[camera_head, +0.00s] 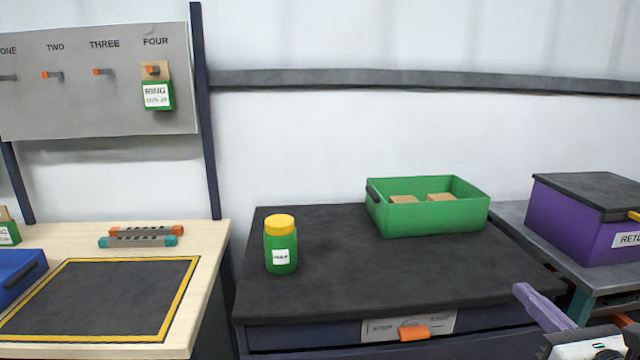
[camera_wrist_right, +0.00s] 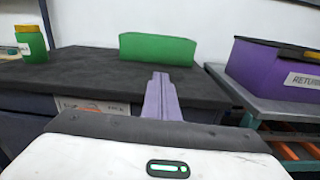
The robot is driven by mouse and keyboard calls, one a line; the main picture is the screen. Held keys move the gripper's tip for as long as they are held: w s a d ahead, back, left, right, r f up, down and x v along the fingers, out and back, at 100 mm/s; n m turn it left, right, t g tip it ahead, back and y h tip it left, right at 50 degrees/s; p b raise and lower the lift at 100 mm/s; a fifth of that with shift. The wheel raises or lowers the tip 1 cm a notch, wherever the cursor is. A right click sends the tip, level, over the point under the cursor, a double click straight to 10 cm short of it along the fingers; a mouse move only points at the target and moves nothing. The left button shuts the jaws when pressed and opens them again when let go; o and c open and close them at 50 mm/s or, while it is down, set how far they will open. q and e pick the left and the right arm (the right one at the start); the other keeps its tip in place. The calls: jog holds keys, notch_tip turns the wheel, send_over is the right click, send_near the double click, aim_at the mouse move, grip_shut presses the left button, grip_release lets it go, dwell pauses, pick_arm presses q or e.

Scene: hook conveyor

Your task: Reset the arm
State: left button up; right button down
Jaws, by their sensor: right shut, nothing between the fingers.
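My right gripper (camera_head: 541,307) shows at the lower right in the head view, in front of the dark bench's right corner. Its purple fingers are together with nothing between them, and they also show in the right wrist view (camera_wrist_right: 161,88). They point toward the dark bench (camera_head: 340,290) and the green bin (camera_head: 435,222), apart from both. My left gripper is out of view.
A green jar with a yellow lid (camera_head: 281,247) stands on the bench. A purple lidded box (camera_head: 580,220) sits on a side table at right. At left are a hook board (camera_head: 100,110), a blue bin (camera_head: 20,278) and a wooden table (camera_head: 210,262). The bench's middle is clear.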

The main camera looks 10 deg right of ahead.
jog(key=s+a+f+m+g+h, duration=0.1)
jog(key=s+f+m+g, duration=0.15)
jog(key=f+m, duration=0.45)
jog(key=s+a+f+m+g, duration=0.15)
jog(key=s+f+m, duration=0.25)
jog(key=f, duration=0.5)
jog(key=s+a+f+m+g+h, duration=0.1)
jog(key=s+f+m+g, duration=0.15)
jog(key=f+m, duration=0.45)
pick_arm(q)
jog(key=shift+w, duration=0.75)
pick_arm(e)
jog(key=s+a+f+m+g+y, duration=0.1)
jog(key=s+a+f+m, duration=0.3)
jog(key=a, duration=0.3)
jog(key=s+a+f+m+g+y, duration=0.1)
jog(key=s+a+f+m+y, duration=0.1)
jog(key=s+a+f+m, duration=0.2)
jog(key=s+a+f+m+g+y, duration=0.1)
jog(key=s+a+f+m, duration=0.3)
jog(key=a+m, duration=0.3)
jog(key=a, duration=0.3)
jog(key=shift+a+f+y, duration=0.2)
jog(key=shift+a+y, duration=0.1)
jog(key=shift+a, duration=0.1)
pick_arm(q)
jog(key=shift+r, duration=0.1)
pick_arm(e)
jog(key=shift+s, duration=0.1)
